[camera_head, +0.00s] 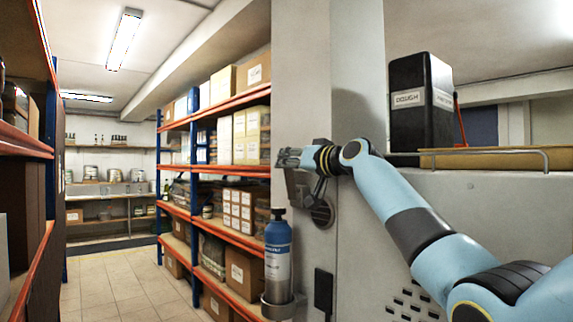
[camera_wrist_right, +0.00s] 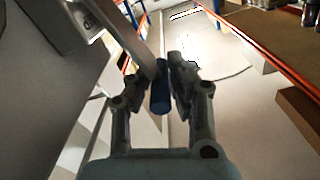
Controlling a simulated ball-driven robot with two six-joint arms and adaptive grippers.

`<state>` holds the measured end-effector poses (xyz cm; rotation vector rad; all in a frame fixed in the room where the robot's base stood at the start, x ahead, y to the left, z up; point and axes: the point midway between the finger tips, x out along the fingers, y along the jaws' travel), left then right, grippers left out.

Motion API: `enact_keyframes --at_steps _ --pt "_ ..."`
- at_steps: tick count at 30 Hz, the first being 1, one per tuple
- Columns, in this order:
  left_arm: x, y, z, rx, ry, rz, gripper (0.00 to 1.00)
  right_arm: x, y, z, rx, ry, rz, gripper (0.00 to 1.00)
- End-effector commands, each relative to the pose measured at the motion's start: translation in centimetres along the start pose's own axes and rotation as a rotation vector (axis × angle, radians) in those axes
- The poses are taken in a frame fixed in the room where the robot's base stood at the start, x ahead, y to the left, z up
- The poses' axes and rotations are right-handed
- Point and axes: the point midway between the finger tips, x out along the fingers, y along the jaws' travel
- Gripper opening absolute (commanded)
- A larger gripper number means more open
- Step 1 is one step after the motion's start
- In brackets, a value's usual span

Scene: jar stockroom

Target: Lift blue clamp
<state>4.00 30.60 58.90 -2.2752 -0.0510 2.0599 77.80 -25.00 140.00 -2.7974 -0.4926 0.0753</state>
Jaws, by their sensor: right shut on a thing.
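My right gripper (camera_head: 288,157) reaches in from the right to the face of the grey pillar. In the right wrist view its two fingers (camera_wrist_right: 159,80) are closed around a blue rounded piece, which I take to be the blue clamp (camera_wrist_right: 160,97). A pale bar runs up against the clamp from the left. In the head view the clamp cannot be made out, hidden by the fingers. A dark bracket (camera_head: 318,212) is fixed to the pillar just below the gripper. My left gripper is not in view.
A blue and grey bottle (camera_head: 278,250) stands in a holder on the pillar below. A black box (camera_head: 421,100) stands on the ledge at right, beside a tan tray (camera_head: 500,158). Shelves with boxes (camera_head: 240,215) line the aisle; the tiled floor (camera_head: 125,285) is clear.

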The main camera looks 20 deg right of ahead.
Motion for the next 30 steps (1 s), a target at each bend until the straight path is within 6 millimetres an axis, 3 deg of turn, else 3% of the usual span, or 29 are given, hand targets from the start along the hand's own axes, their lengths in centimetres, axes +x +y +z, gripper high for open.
enact_keyframes --at_steps 7,8,13,23,30 --pt "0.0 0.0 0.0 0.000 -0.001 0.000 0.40 0.0 0.1 0.0 -0.003 0.000 0.002 0.00" --pt "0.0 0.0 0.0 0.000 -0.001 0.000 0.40 0.0 0.1 0.0 -0.003 0.000 0.002 0.18" --pt "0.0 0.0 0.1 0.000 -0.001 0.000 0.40 0.0 0.1 0.0 -0.002 -0.001 0.002 0.40" --pt "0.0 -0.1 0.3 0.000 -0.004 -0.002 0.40 -0.3 0.1 0.1 -0.002 0.000 0.002 0.40" --pt "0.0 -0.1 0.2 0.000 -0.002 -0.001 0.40 -4.1 0.2 0.1 -0.006 0.000 0.004 0.40"
